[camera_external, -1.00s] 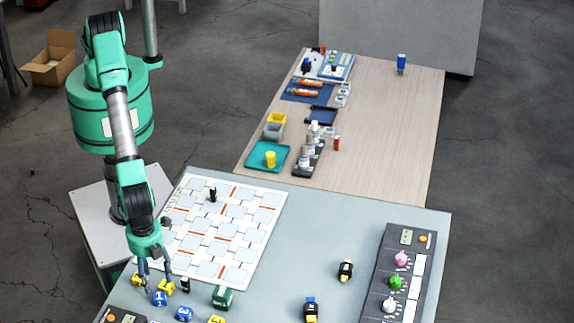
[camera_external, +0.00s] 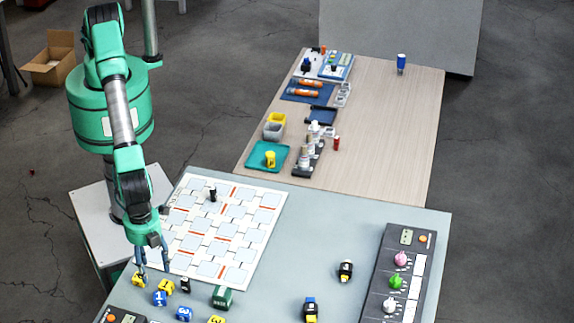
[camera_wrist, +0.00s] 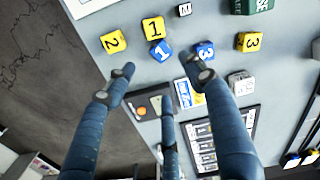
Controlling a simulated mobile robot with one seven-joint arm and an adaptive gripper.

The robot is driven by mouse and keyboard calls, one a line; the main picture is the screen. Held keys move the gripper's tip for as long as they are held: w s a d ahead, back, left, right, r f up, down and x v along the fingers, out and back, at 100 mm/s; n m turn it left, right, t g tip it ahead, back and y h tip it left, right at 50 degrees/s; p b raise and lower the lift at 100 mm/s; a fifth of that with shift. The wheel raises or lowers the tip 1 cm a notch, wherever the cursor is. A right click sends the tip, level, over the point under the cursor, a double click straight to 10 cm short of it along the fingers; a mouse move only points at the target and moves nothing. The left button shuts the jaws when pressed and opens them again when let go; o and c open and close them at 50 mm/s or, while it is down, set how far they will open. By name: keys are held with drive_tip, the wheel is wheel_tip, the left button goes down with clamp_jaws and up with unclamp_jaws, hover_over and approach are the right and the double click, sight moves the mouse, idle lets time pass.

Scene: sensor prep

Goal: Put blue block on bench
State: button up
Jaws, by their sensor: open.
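A blue block marked 1 (camera_external: 160,298) sits on the grey table (camera_external: 320,220) near its front left. A second blue block, marked 3 (camera_external: 183,313), sits just right of it. In the wrist view the blue 1 block (camera_wrist: 161,50) touches or nearly touches a yellow 1 block, and the blue 3 block (camera_wrist: 204,51) lies to its right. My gripper (camera_external: 153,266) is open and empty, above and behind the blue 1 block. Its spread fingers (camera_wrist: 163,80) show in the wrist view, with the blue blocks beyond the tips. A wooden table (camera_external: 385,140) stands behind the grey one.
Yellow blocks (camera_external: 139,279), a green block (camera_external: 221,297) and small black-and-white blocks stand close around. A white grid board (camera_external: 215,262) lies behind them. A dark control panel (camera_external: 412,250) is at the right. The grey table's middle is fairly clear.

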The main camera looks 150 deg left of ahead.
drive_tip(key=s+a+r+n+t, duration=0.1)
drive_tip(key=s+a+r, duration=0.2)
drive_tip(key=s+r, duration=0.7)
drive_tip(key=s+a+r+t, duration=0.1)
drive_tip(key=s+a+r, duration=0.35)
drive_tip(key=r, duration=1.05)
drive_tip(key=s+a+r+n+t, duration=0.1)
drive_tip(key=s+a+r, duration=0.1)
drive_tip(key=s+r, duration=0.85)
drive_tip(key=s+a+r+n+t, duration=0.15)
drive_tip(key=s+r, duration=0.25)
drive_tip(key=s, duration=0.5)
drive_tip(key=s+a+r+m, duration=0.15)
drive_tip(key=s+r, duration=0.25)
drive_tip(key=s, duration=0.5)
drive_tip(key=s+a+f+n+t, duration=0.1)
drive_tip(key=s+a+f+n, duration=0.1)
drive_tip(key=s, duration=1.6)
drive_tip(key=shift+s+a+f, duration=0.3)
drive_tip(key=shift+f, duration=0.25)
